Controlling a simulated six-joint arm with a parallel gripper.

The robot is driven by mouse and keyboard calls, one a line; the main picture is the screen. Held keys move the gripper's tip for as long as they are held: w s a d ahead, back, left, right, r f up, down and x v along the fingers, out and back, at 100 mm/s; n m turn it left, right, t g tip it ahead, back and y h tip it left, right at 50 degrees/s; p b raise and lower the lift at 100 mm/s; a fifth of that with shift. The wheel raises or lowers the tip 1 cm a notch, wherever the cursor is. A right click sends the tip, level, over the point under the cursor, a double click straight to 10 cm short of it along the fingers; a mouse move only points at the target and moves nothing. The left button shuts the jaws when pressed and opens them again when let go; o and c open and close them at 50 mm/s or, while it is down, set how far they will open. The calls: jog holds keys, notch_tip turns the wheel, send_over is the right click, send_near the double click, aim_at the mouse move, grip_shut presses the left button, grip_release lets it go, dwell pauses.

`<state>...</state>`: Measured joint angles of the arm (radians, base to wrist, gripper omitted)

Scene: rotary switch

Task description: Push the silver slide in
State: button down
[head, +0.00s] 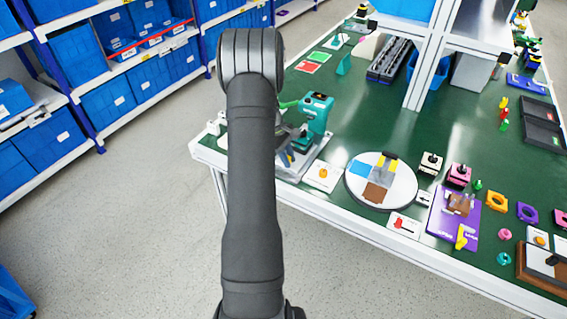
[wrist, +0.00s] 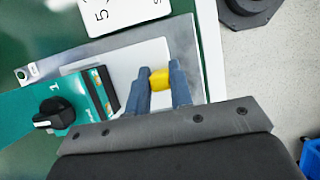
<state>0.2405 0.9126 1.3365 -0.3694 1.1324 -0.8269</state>
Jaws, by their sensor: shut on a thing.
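The teal machine (head: 318,112) stands on a grey base plate (head: 318,165) near the table's left corner. In the wrist view its teal body (wrist: 38,118) is at the left, with a black rotary knob (wrist: 55,113). A pale silver-grey flat piece (wrist: 125,65) lies beside it; I cannot tell for sure whether this is the slide. My gripper (wrist: 158,74) is shut on a small yellow block (wrist: 159,80) above that piece. Whether the block is fixed to the slide is hidden. In the head view my arm partly covers the gripper (head: 287,158) and the machine.
A white card (head: 323,175) and a round white turntable (head: 400,190) stand to the right. Several small coloured parts and a purple plate (head: 440,220) lie farther right. The table's front edge is close to the machine, with bare floor (head: 330,270) beyond.

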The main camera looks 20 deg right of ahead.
aim_at(297, 160)
jog(key=w+d, duration=0.2)
jog(key=shift+w+d, duration=0.3)
jog(key=shift+w, duration=0.05)
jog(key=c, duration=1.3)
grip_release()
jog(key=shift+r, duration=0.3)
jog(key=r, duration=0.4)
jog(key=shift+s+d+r, duration=0.1)
jog(key=shift+s+d, duration=0.15)
jog(key=shift+s, duration=0.05)
jog(key=s+d+r, duration=0.2)
jog(key=s, duration=0.1)
jog(key=s+d+r, duration=0.4)
jog(key=s, duration=0.1)
jog(key=shift+s+d+r, duration=0.1)
jog(key=shift+s+d, duration=0.2)
jog(key=shift+s, duration=0.05)
